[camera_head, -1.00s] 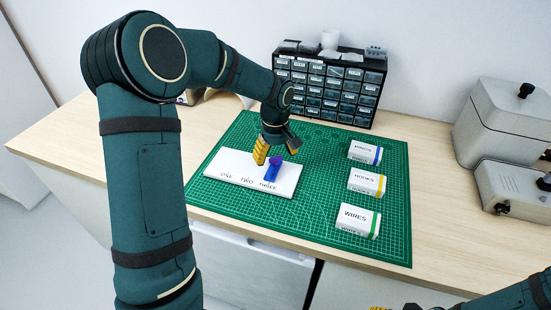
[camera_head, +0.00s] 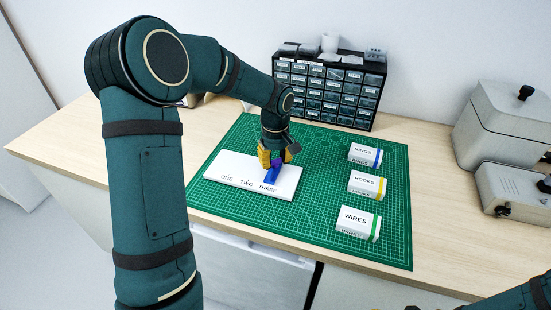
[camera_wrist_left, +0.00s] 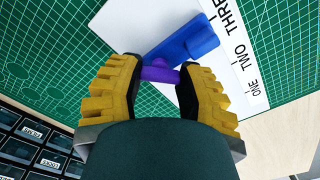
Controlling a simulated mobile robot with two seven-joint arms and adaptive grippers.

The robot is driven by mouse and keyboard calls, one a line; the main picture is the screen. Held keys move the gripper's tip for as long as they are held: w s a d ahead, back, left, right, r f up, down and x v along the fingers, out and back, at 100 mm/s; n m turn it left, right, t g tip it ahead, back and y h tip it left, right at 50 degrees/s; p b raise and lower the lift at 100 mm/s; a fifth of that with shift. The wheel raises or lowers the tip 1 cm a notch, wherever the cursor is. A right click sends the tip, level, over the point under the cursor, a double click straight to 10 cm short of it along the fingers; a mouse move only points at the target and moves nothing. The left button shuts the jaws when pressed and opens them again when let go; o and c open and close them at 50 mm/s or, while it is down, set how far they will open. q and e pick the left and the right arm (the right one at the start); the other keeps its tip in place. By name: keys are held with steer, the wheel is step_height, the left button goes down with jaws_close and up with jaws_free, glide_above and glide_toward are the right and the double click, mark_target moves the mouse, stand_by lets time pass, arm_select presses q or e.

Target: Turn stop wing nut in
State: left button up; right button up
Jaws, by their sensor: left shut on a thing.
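A purple wing nut (camera_wrist_left: 160,74) sits at the end of a blue stop block (camera_wrist_left: 185,45) in the left wrist view. The blue block also shows in the head view (camera_head: 271,176), standing at the THREE end of a white board (camera_head: 215,174) marked ONE, TWO, THREE. My left gripper (camera_head: 278,160) is at the far end of the block. Its yellow fingers, seen in the left wrist view (camera_wrist_left: 158,80), are shut on the purple wing nut, one on each side. My right gripper is not clearly visible; only part of the right arm shows at the lower right corner.
White boxes labelled RINGS (camera_head: 364,153), HOOKS (camera_head: 366,185) and WIRES (camera_head: 358,222) stand on the green cutting mat (camera_head: 315,220) to the right. A drawer cabinet (camera_head: 328,92) stands behind. Grey machines (camera_head: 505,125) stand at the far right.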

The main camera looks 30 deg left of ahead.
arm_select(q)
steer(key=shift+m, duration=0.4)
steer(key=m+p, duration=0.1)
steer(key=m, duration=0.2)
steer(key=shift+m+p, duration=0.75)
steer(key=shift+m, duration=0.65)
steer(key=m+p, duration=0.1)
steer(key=m, duration=0.3)
steer(key=shift+m+p, duration=0.95)
steer(key=shift+m, duration=1.45)
steer(key=o, duration=1.2)
steer(key=shift+o, duration=0.2)
